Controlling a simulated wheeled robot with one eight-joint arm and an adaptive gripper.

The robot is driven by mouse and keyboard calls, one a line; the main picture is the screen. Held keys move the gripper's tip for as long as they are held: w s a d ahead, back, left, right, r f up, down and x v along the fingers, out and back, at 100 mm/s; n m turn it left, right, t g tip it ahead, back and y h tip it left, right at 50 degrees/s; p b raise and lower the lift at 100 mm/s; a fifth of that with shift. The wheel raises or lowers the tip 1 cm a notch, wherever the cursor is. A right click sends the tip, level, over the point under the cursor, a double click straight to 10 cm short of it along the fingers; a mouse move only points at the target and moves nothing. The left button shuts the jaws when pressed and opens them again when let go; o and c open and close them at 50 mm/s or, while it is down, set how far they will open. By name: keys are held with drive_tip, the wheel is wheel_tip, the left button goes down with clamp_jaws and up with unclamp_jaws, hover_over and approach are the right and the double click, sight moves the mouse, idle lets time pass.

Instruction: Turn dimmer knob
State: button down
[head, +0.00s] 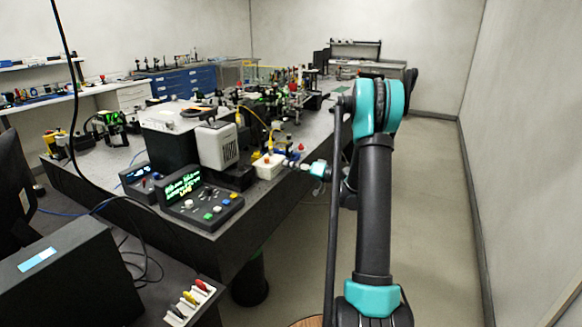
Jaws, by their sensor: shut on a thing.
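A small white box (268,165), which looks like the dimmer, sits at the near right edge of the dark bench. The dimmer knob is on its right side, hidden at my fingertips and too small to make out. My gripper (290,163) reaches in from the right, roughly level, with its fingers at the box's right side. It is shut on what appears to be the knob. How far the knob is turned cannot be told.
Optics and cables crowd the bench (283,198) further back. The floor (430,200) to the right is clear.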

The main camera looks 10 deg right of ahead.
drive_tip(key=c, duration=1.5)
unclamp_jaws()
drive_tip(key=shift+c, duration=0.2)
drive_tip(key=s+d+n, duration=1)
drive_tip(key=s+d, duration=0.1)
drive_tip(key=d, duration=0.3)
drive_tip(key=s+a+f+m+g+h, duration=0.2)
drive_tip(key=s+a+m+g+h, duration=0.3)
drive_tip(key=a, duration=0.6)
drive_tip(key=s+a+f+m+h, duration=0.1)
drive_tip(key=s+f+h, duration=0.1)
drive_tip(key=s, duration=0.5)
drive_tip(key=s+a+f+m+g+h, duration=0.1)
drive_tip(key=s+a+f+m+h, duration=0.1)
drive_tip(key=s, duration=0.6)
drive_tip(key=shift+s+a+f+m+h, duration=0.15)
drive_tip(key=shift+a+f+m+h, duration=0.15)
drive_tip(key=shift+f+h, duration=0.15)
